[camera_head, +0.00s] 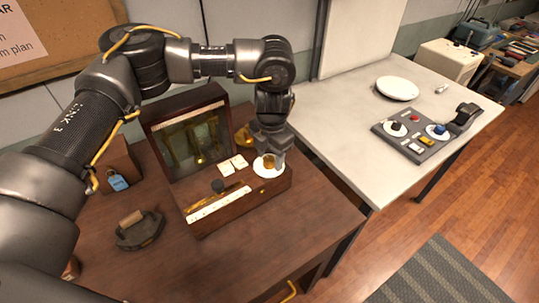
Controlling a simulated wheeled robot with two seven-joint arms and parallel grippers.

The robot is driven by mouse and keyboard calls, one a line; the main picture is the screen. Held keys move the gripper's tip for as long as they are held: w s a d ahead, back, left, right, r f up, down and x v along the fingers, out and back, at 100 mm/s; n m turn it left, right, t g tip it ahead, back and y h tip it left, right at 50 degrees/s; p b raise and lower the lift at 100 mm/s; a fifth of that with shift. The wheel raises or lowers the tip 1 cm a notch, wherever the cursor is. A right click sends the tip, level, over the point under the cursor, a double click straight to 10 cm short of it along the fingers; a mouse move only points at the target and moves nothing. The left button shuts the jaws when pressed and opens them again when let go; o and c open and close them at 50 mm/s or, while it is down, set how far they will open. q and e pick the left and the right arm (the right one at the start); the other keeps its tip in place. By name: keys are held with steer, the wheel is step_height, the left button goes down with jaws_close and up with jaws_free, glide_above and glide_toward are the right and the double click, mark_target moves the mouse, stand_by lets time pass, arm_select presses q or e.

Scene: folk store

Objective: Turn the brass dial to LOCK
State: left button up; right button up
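The brass dial (268,163) sits on a round white plate (262,171) at the right end of an open wooden box (222,215) on the brown table. My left gripper (271,151) points down right at the dial and hides part of it. Its fingers are small and dark here, so I cannot tell whether they touch or grip the dial. No LOCK marking can be read. My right gripper is not in view.
The box's raised glass lid (190,130), a dark knob (218,186) and white switches (233,165) are near the gripper. A grey control panel (418,134) and white plate (397,88) lie on the pale table.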

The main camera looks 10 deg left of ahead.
mark_target(271, 160)
arm_select(q)
step_height(271, 160, up, 11)
steer(key=b, duration=0.2)
steer(key=shift+s+d+f, duration=0.15)
stand_by(0.3)
stand_by(0.4)
